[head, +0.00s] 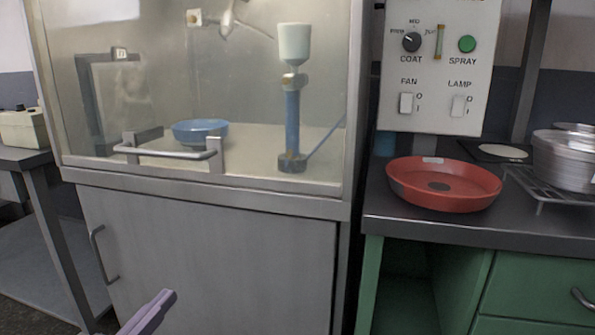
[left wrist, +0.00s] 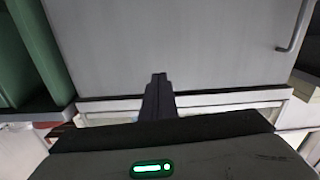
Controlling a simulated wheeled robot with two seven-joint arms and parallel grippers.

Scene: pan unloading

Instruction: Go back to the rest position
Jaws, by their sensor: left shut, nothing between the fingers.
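My left gripper (head: 165,297) shows at the bottom of the head view as a purple fingertip pair, low in front of the grey cabinet door. In the left wrist view the dark fingers (left wrist: 158,80) are together with nothing between them, facing the plain grey cabinet door (left wrist: 170,40). The gripper appears apart from the door and its handle. My right gripper is in neither view. A red round pan (head: 443,183) stands on the dark counter at the right. A blue bowl (head: 200,131) sits inside the glass-fronted cabinet.
The spray booth (head: 200,200) has a closed glass front with a horizontal handle (head: 165,153). A blue stand with a white cup (head: 293,42) is inside. A control panel (head: 437,70) hangs above the counter. Stacked pans (head: 566,160) sit on a wire rack at the right. A table (head: 25,158) stands at left.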

